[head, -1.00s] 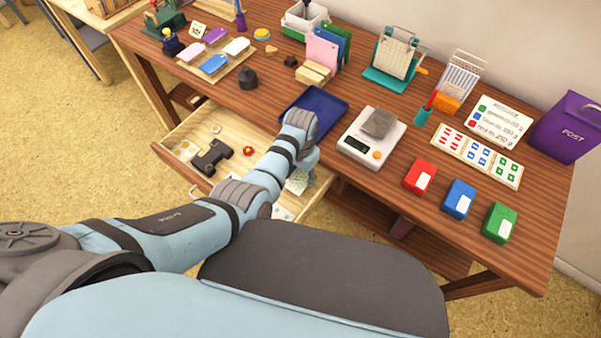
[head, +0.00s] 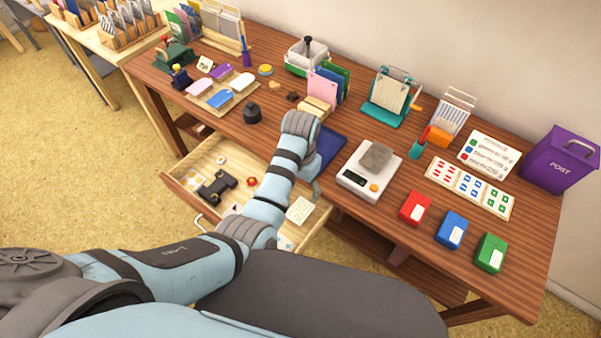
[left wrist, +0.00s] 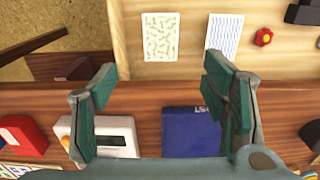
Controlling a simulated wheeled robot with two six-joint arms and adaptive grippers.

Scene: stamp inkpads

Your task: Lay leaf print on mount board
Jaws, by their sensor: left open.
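The leaf print (head: 300,210) is a pale card with small green leaf marks, lying flat in the open drawer; it also shows in the left wrist view (left wrist: 160,37). The dark blue flat board or tray (head: 328,146) lies on the table just behind the drawer and partly behind my left arm; I cannot tell if it is the mount board. It also shows in the left wrist view (left wrist: 190,135), with pale lettering. My left gripper (left wrist: 160,68) is open and empty, above the table's front edge, the print just beyond its fingertips. My right gripper is not in view.
The open drawer (head: 212,158) also holds a striped card (left wrist: 223,35), a red knob-like piece (head: 252,181) and a dark block (head: 217,187). A scale (head: 355,183) with a grey stone stands right of the blue board. Red, blue and green boxes line the front right.

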